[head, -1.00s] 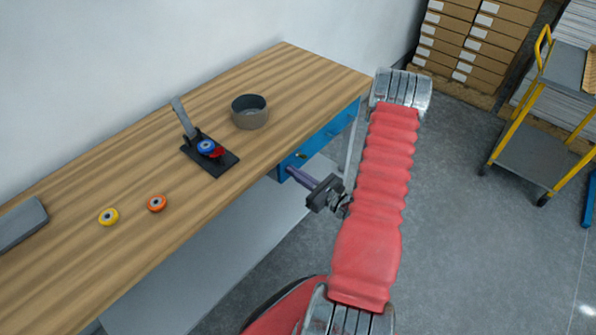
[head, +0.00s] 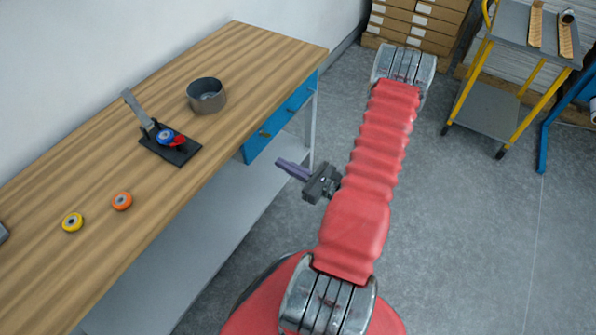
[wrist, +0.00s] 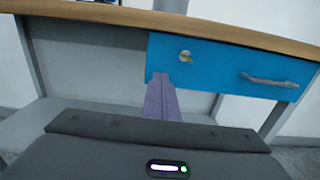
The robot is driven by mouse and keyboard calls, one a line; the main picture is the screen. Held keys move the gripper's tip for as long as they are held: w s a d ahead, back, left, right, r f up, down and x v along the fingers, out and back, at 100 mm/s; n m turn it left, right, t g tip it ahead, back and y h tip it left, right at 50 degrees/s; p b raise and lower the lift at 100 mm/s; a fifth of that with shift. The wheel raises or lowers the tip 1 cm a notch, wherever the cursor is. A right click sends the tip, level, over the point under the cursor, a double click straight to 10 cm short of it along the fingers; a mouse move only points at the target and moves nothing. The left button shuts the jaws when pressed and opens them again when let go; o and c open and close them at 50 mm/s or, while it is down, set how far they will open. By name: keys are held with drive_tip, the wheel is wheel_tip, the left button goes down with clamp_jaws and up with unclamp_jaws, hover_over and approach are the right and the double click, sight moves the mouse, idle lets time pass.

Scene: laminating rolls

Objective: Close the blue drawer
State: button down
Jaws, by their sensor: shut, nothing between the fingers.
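The blue drawer (head: 277,122) sits under the right end of the wooden tabletop. Its front lies close beneath the table edge, and I see no drawer side or open interior. In the wrist view the drawer front (wrist: 222,66) shows a grey bar handle (wrist: 268,80) on the right and a round lock-like fitting (wrist: 185,56) on the left. My gripper (head: 284,165) has purple fingers, shut and empty. In the head view it is apart from the drawer, to its right and lower. In the wrist view the fingertips (wrist: 160,77) overlap the drawer's lower left part.
The workbench (head: 225,55) holds a grey bowl (head: 207,96), a black press with a lever (head: 172,148), an orange roll (head: 122,201) and a yellow roll (head: 73,222). A yellow-framed cart (head: 490,110) stands at the right. The floor between is clear.

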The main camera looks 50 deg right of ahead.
drive_tip(key=s, duration=0.4)
drive_tip(key=shift+s+d, duration=0.25)
drive_tip(key=shift+d, duration=0.15)
idle(0.4)
